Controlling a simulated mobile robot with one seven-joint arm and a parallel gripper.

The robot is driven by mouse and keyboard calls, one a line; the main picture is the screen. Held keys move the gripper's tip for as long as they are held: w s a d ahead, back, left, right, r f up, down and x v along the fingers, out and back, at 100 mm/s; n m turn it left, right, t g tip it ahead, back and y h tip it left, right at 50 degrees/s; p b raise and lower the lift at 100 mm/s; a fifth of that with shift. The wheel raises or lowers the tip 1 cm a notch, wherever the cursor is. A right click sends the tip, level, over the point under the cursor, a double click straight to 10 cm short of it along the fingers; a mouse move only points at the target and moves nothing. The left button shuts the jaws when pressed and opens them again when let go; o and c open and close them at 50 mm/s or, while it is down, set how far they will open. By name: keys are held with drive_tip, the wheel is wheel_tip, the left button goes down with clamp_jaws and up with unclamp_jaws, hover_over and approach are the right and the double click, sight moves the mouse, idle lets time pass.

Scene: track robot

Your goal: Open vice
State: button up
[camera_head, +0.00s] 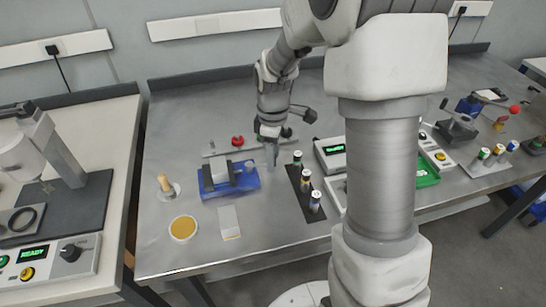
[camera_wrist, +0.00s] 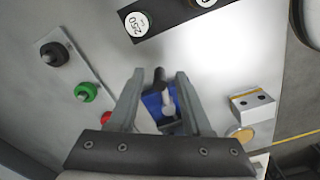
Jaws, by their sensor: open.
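The vice (camera_head: 228,184) is a small blue-based block with a grey top, on the metal table left of centre in the head view. In the wrist view its blue body (camera_wrist: 152,104) shows between and behind my fingers. A handle (camera_wrist: 165,90) with a dark end and a pale grey part shows between the fingertips; I cannot tell if either finger touches it. My gripper (camera_head: 270,158) points down just right of the vice in the head view. It is open in the wrist view (camera_wrist: 161,76), with a clear gap between the fingers. The vice's jaw gap is not clear.
A black rack (camera_head: 308,208) with upright cylinders stands right of the vice. A strip with a red knob (camera_head: 238,141) lies behind it. A wooden-handled piece (camera_head: 165,183), a yellow disc (camera_head: 183,228) and a pale block (camera_head: 229,222) are near.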

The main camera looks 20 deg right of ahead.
clamp_jaws()
idle(0.3)
drive_tip(key=shift+s+m, duration=0.1)
drive_tip(key=shift+m, duration=0.2)
drive_tip(key=s+m, duration=0.1)
drive_tip(key=m, duration=0.2)
drive_tip(key=shift+s+a+m+p, duration=0.3)
drive_tip(key=shift+s+a, duration=0.1)
drive_tip(key=m, duration=0.1)
drive_tip(key=s+a+m, duration=0.1)
drive_tip(key=m, duration=0.1)
drive_tip(key=shift+s+a+m, duration=0.15)
drive_tip(key=shift+s+m, duration=0.1)
drive_tip(key=shift+m, duration=0.05)
drive_tip(key=m, duration=0.1)
drive_tip(key=s+a+m+p, duration=0.1)
drive_tip(key=m, duration=0.1)
drive_tip(key=shift+a+m, duration=0.3)
drive_tip(key=shift+s+a+m+p, duration=0.15)
drive_tip(key=shift+a+m, duration=0.25)
drive_tip(key=shift+m, duration=0.35)
drive_tip(key=shift+a+m+p, duration=0.2)
drive_tip(key=shift+a+m, duration=0.2)
drive_tip(key=shift+m, duration=0.4)
drive_tip(key=shift+s+a+m+p, duration=0.15)
drive_tip(key=shift+a+m, duration=0.25)
drive_tip(key=shift+m, duration=0.35)
drive_tip(key=shift+w, duration=0.1)
